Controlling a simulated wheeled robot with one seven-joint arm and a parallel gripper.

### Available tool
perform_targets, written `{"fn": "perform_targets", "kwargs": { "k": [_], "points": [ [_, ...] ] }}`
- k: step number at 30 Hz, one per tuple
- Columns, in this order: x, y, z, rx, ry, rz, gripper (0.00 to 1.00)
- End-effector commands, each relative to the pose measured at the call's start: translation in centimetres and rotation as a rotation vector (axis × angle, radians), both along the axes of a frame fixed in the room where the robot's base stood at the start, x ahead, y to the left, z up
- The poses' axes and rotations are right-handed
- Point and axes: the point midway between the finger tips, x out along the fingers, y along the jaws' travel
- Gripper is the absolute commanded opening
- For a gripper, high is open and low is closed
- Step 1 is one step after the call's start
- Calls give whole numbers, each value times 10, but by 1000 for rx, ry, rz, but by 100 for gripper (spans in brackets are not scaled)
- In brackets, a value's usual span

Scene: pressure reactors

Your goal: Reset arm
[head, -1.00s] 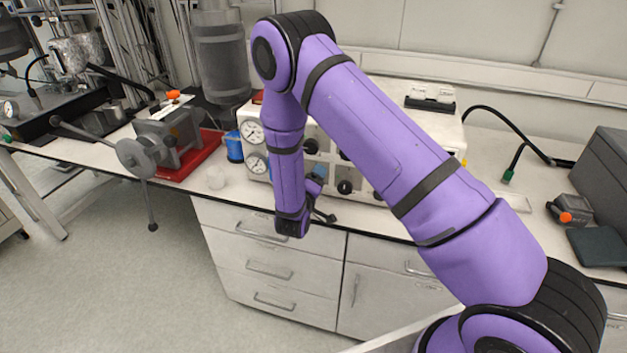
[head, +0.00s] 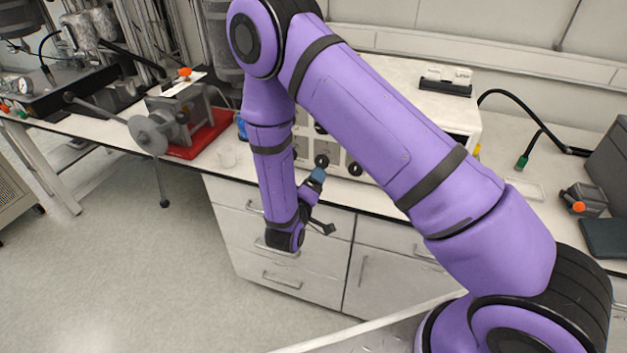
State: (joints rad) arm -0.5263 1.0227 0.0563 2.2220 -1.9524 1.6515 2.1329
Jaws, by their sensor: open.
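My purple arm folds down in front of the bench in the head view. My gripper (head: 323,228) is small and dark, beside the arm's lower end, in front of the drawers and below the bench edge. It is open, and I see nothing between its fingers. It appears clear of the bench and drawers. My arm hides part of the white control box with black knobs (head: 354,169) behind it.
A grey vise-like device with a round handwheel (head: 148,134) stands on a red tray (head: 205,141) at the left. A small orange-knobbed device (head: 582,201) and a dark pad (head: 606,238) lie at the right. White drawers (head: 290,284) stand below the bench. The floor at left is open.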

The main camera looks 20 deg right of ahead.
Motion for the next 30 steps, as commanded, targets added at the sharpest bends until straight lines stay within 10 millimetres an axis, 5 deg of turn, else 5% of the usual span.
{"fn": "perform_targets", "kwargs": {
  "k": [13, 22, 30],
  "points": [
    [2, -7, 12, -8, 4, -37, 72],
    [-6, -63, 102, -41, 99, -340, 72],
    [-41, -114, 175, 27, 259, -604, 72]
  ]
}}
